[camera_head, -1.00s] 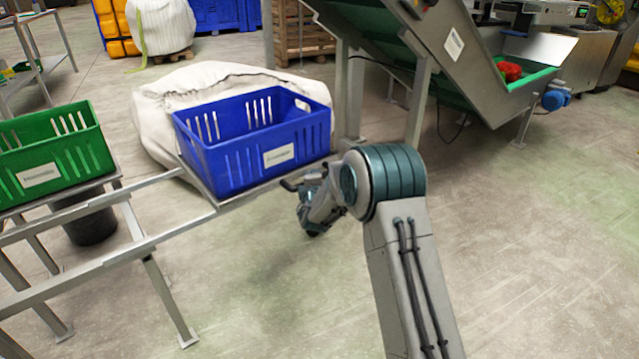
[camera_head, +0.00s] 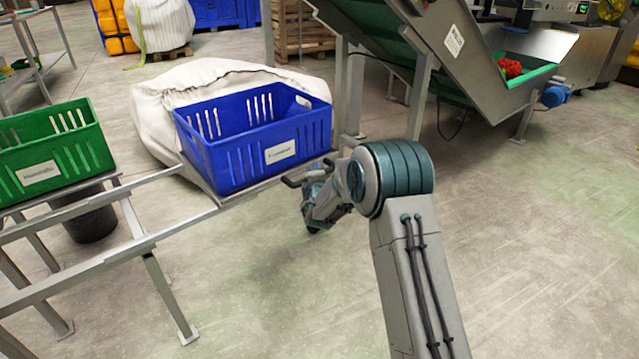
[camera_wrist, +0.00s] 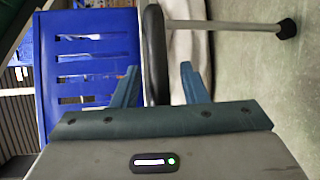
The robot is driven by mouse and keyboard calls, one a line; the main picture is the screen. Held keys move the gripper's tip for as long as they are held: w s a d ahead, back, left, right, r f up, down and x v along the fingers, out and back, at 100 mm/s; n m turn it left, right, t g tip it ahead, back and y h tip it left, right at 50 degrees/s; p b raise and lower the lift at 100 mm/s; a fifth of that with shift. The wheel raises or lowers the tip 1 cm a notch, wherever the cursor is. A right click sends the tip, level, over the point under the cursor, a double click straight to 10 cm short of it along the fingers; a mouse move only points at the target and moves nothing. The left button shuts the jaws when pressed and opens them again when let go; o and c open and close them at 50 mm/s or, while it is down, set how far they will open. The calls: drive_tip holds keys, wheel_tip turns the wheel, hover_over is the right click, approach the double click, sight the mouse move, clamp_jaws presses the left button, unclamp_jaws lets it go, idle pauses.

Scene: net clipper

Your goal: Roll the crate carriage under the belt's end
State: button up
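A blue crate (camera_head: 225,165) sits on the crate carriage (camera_head: 262,188), on metal rails (camera_head: 150,238). The carriage's dark handle (camera_head: 292,183) sticks out at its right end. My gripper (camera_head: 306,197) is at that handle, partly hidden by my arm. In the wrist view, the dark handle bar (camera_wrist: 156,55) lies between the two teal fingers of my gripper (camera_wrist: 158,88). Narrow gaps show on both sides, so the fingers are open around it. The blue crate (camera_wrist: 85,70) is to the left there. The inclined conveyor (camera_head: 440,50) rises toward the upper left, its upper end out of frame.
A green crate (camera_head: 50,155) stands left of the blue one, with a dark bin (camera_head: 92,220) below. A white sack (camera_head: 155,120) lies behind the rails. Conveyor legs (camera_head: 420,95) stand right of the blue crate. Floor on the right is clear.

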drive_tip(key=s+r+p, duration=0.2)
drive_tip(key=s+p, duration=0.2)
drive_tip(key=s, duration=0.9)
drive_tip(key=shift+s+d+r, duration=0.15)
drive_tip(key=shift+s+d, duration=0.05)
drive_tip(key=shift+d, duration=0.2)
drive_tip(key=s+d+r+m+g+h+p, duration=0.2)
drive_tip(key=s+d+r+m+h+p, duration=0.15)
drive_tip(key=d+r, duration=0.35)
drive_tip(key=s+d+r+m+g+h+p, duration=0.1)
drive_tip(key=s+d+r+m+h+p, duration=0.1)
drive_tip(key=d+r+h+p, duration=0.45)
drive_tip(key=s+d+r+m+g+h+p, duration=0.1)
drive_tip(key=s+d+r+m+g+p, duration=0.15)
drive_tip(key=d+r, duration=0.45)
drive_tip(key=s+d+r+m+g+p, duration=0.45)
drive_tip(key=s+r+p, duration=0.3)
drive_tip(key=r, duration=0.25)
drive_tip(key=s+a+r+m+g+y+p, duration=0.2)
drive_tip(key=s+r+m+g+y+p, duration=0.25)
drive_tip(key=s+r+p, duration=0.75)
drive_tip(key=s+a+r+m+t+y+p, duration=0.1)
drive_tip(key=s+a+r+m+y+p, duration=0.2)
drive_tip(key=s+a+r+y+p, duration=0.2)
drive_tip(key=s+a+r+p, duration=0.1)
drive_tip(key=s+a+r, duration=0.1)
drive_tip(key=a, duration=0.1)
drive_tip(key=shift+s+y, duration=0.15)
drive_tip(key=shift+y, duration=0.2)
